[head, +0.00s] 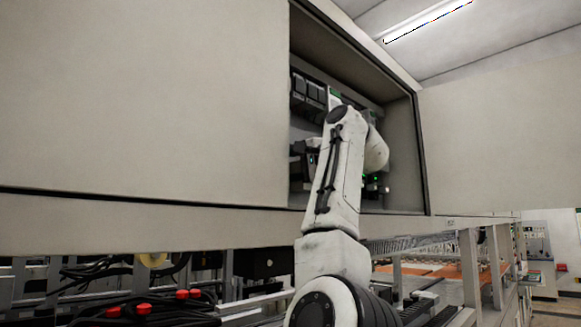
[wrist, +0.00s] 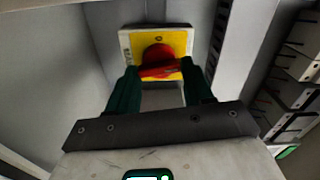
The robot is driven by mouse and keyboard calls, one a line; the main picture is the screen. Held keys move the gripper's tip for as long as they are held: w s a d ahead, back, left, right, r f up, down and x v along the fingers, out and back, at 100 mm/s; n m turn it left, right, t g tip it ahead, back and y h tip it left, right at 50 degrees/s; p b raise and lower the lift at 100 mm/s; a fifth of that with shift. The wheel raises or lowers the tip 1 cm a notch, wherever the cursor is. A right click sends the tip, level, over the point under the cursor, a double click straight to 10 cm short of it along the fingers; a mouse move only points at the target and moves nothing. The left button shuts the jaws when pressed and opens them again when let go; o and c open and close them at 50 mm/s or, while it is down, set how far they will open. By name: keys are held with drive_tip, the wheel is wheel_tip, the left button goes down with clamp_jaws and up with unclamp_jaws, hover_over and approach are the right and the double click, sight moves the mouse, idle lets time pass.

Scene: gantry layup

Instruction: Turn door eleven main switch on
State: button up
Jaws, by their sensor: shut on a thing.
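The main switch, a red rotary knob (wrist: 158,60) on a yellow plate (wrist: 177,41) with a pale surround, shows in the wrist view at the top middle. My gripper (wrist: 160,74) has its two dark green fingers on either side of the red handle, shut on it. The handle's grip bar lies roughly crosswise in the picture, slightly tilted. In the head view my arm reaches into an open cabinet (head: 408,150), and the switch and fingertips are hidden behind the arm.
Dark electrical modules (head: 308,92) stand in the cabinet left of my arm. In the wrist view, a slotted wiring duct (wrist: 233,50) and rows of terminals (wrist: 294,85) run close on the right; a bare cabinet wall (wrist: 50,80) is on the left.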

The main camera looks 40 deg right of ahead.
drive_tip(key=shift+f+m, duration=0.1)
drive_tip(key=shift+m, duration=0.8)
drive_tip(key=o, duration=1)
drive_tip(key=shift+o, duration=0.2)
drive_tip(key=shift+s, duration=0.1)
drive_tip(key=s+b, duration=0.5)
drive_tip(key=s, duration=0.5)
drive_tip(key=shift+s+d, duration=0.25)
drive_tip(key=shift+s, duration=0.1)
drive_tip(key=shift+f, duration=0.1)
